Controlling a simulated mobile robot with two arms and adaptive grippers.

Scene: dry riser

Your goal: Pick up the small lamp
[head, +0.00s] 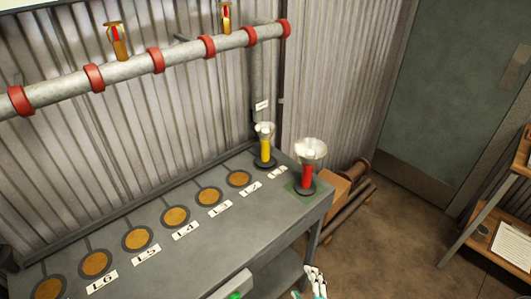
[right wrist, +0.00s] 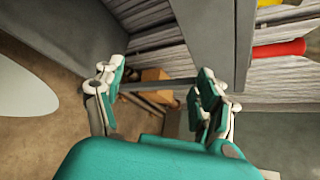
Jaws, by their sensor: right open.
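The smaller lamp (head: 265,147) has a yellow body, a dark base and a clear flared top. It stands upright at the right end of the grey bench. A larger lamp (head: 307,174) with a red body stands in front of it to the right, near the bench corner. My right gripper (head: 316,283) is low in front of the bench's right end, apart from both lamps. In the right wrist view my right gripper (right wrist: 153,88) is open and empty. Yellow and red parts show at that view's upper right, probably the lamps. My left gripper is out of view.
The grey bench (head: 230,225) carries a row of round copper-coloured discs (head: 175,216) with labels. A pipe (head: 130,68) with red collars runs along the corrugated wall above. A cardboard box (head: 334,188) and wooden shelves (head: 503,235) stand right. The brown floor between is clear.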

